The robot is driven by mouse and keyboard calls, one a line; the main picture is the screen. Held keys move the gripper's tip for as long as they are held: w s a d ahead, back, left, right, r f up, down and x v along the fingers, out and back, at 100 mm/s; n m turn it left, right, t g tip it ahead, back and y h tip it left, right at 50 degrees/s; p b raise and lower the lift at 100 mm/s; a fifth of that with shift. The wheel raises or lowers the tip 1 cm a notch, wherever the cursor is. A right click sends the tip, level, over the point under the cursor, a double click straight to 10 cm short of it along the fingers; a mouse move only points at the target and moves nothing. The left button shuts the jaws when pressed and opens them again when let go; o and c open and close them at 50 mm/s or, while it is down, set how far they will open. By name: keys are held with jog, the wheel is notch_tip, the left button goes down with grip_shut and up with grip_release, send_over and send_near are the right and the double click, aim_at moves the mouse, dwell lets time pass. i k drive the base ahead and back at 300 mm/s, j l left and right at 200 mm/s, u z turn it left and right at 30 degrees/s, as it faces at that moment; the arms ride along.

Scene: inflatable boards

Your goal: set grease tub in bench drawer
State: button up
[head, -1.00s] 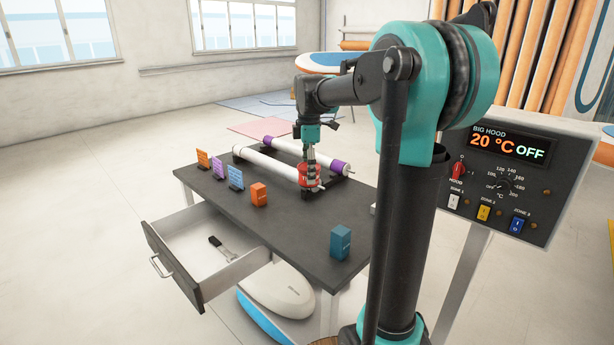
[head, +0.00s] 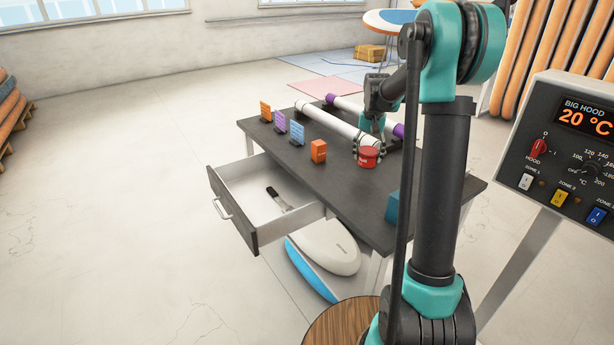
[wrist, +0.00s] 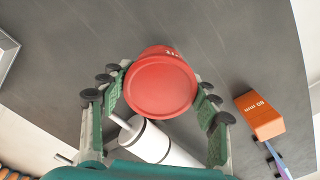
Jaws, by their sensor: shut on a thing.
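The grease tub looks to be the red round tub (head: 367,157) over the far right part of the bench top. In the wrist view, the red tub (wrist: 162,84) fills the space between the green fingers. My gripper (wrist: 160,95) is shut on it; in the head view the gripper (head: 368,143) reaches down to the tub from above. I cannot tell whether the tub touches the bench. The bench drawer (head: 255,232) is pulled open at the bench's left front side, with a dark-handled tool (head: 278,198) lying inside.
On the dark bench (head: 350,200) stand an orange block (head: 318,151), a teal block (head: 392,207) and several small coloured cards. White rolls (head: 325,121) lie along the back. A control panel (head: 575,150) stands at right. A white and blue board (head: 325,248) is below the bench.

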aim_at(244, 190)
jog(key=i+j+u, duration=0.15)
jog(key=j, duration=0.3)
jog(key=i+j+u, duration=0.15)
jog(key=j, duration=0.25)
jog(key=i+j+u, duration=0.15)
jog(key=i+j, duration=0.15)
